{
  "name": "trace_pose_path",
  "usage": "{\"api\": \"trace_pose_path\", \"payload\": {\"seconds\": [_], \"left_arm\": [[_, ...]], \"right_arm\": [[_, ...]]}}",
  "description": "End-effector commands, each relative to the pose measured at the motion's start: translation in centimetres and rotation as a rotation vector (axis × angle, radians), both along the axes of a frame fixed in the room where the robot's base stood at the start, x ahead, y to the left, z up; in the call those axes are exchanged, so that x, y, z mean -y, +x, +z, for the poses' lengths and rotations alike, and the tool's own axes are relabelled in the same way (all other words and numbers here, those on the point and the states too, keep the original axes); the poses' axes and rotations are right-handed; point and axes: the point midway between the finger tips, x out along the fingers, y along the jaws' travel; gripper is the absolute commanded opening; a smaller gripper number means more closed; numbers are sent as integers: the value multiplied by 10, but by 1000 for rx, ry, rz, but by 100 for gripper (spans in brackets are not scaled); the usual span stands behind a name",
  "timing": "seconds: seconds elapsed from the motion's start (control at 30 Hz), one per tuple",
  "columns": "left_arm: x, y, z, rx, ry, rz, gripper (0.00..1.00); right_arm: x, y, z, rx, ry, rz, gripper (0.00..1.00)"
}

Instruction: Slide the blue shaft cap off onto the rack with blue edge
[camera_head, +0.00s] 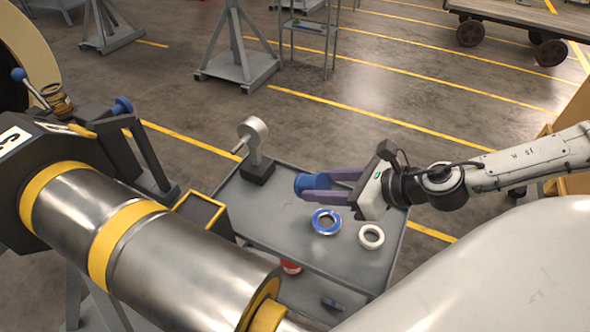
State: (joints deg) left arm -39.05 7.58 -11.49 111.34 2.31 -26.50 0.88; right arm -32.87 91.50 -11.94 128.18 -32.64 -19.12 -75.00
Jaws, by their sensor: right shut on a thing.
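The blue cap (307,184) is held between the purple fingers of my right gripper (318,188), above the grey cart top. My right arm comes in from the right. The cap is clear of the rotor shaft (195,265), a large metal cylinder with yellow bands lying on a stand at the left. A ring with a blue edge (326,221) lies flat on the cart, just below and right of the cap. My left gripper is not in view.
The grey cart (285,245) also bears a white ring (371,237) and a round-headed gauge on a dark base (257,170). A yellow-edged box (203,213) stands between rotor and cart. A red roll (291,267) sits on the lower shelf. Grey stands are farther back.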

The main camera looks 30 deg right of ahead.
Motion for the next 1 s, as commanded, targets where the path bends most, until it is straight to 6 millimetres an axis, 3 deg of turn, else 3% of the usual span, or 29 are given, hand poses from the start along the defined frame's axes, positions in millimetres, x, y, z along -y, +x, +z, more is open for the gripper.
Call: {"api": "trace_pose_path", "payload": {"seconds": [0.63,1.0], "left_arm": [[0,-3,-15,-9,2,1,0],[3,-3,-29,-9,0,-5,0]], "right_arm": [[2,16,1,-95,-52,38,24],[-15,40,12,-216,-120,68,24]]}}
